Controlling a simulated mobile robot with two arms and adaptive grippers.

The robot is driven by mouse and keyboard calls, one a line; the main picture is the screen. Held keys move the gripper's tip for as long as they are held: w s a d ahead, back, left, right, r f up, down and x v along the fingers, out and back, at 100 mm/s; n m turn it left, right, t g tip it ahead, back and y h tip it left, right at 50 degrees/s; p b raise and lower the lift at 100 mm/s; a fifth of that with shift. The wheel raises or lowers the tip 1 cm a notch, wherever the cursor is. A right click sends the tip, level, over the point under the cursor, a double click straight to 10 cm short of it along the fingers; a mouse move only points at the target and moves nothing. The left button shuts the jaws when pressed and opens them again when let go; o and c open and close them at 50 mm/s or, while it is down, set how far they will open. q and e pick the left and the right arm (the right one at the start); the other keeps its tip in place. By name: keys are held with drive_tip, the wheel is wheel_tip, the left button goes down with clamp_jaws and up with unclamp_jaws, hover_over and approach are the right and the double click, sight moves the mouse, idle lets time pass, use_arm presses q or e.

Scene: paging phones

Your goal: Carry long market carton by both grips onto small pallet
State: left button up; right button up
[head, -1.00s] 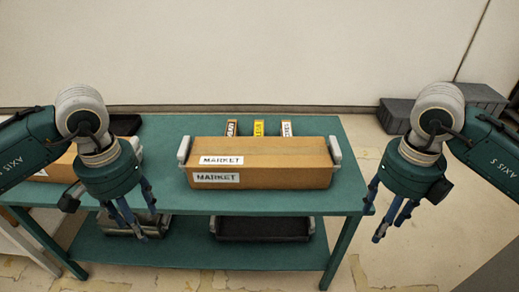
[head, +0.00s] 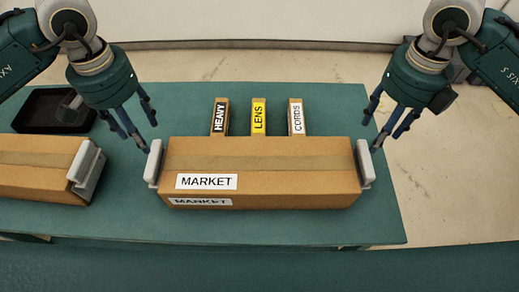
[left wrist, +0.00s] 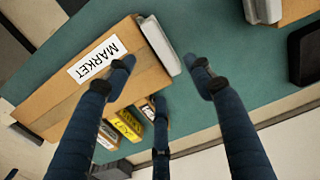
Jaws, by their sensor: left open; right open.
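The long market carton (head: 262,165) is a brown box with white MARKET labels, lying across the green table. It has a grey grip at each end, the left grip (head: 154,164) and the right grip (head: 364,163). My left gripper (head: 138,134) is open above and just behind the left grip. In the left wrist view, the carton (left wrist: 70,100) and its grip (left wrist: 158,45) show beyond my open fingers (left wrist: 160,75). My right gripper (head: 381,134) is open above and behind the right grip. Neither gripper holds anything. I cannot make out the small pallet.
Small boxes marked HEAVY (head: 220,117), LENS (head: 259,117) and CORDS (head: 297,117) stand behind the carton. Another brown carton (head: 35,165) with a grey grip lies to the left. A black tray (head: 45,108) sits behind it. Open floor (head: 450,180) lies right of the table.

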sight(155, 157)
use_arm(q)
wheel_tip(155, 157, down, 11)
drive_tip(key=shift+s+r, duration=0.1)
drive_tip(key=shift+r, duration=0.05)
use_arm(e)
wheel_tip(155, 157, down, 11)
drive_tip(key=shift+s+r, duration=0.1)
drive_tip(key=shift+r, duration=0.1)
use_arm(q)
clamp_jaws()
use_arm(e)
clamp_jaws()
use_arm(q)
drive_tip(key=shift+r, duration=0.15)
use_arm(e)
drive_tip(key=shift+r, duration=0.1)
